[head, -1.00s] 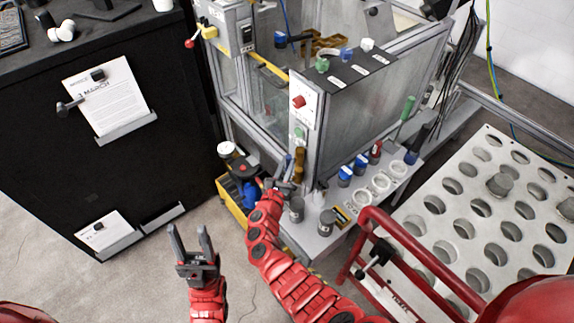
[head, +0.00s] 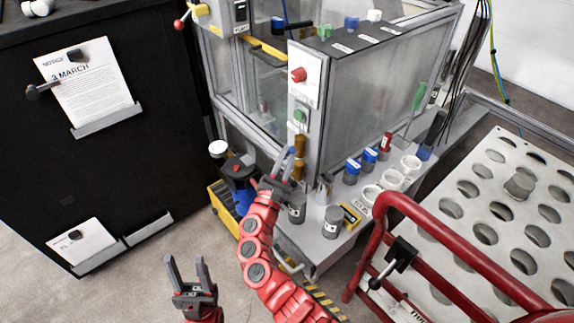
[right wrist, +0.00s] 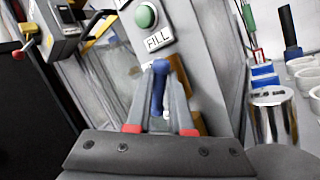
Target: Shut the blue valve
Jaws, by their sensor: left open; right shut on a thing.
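The blue valve handle (right wrist: 158,88) stands roughly upright between the fingers of my right gripper (right wrist: 160,80) in the right wrist view, just below the FILL label. My right gripper is shut on it. In the head view my right gripper (head: 285,168) is at the front post of the machine, and the handle is small and partly hidden by the fingers. Brown-gold valve parts (head: 299,165) show behind it. My left gripper (head: 190,272) is open and empty, over the floor to the left.
A red button (head: 298,75) and a green FILL button (right wrist: 146,15) sit on the post above. Blue-capped jars (head: 352,168) and white rings (head: 392,179) stand on the ledge to the right. A red frame (head: 440,235) and perforated table lie at the right. A yellow crate (head: 222,205) stands below.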

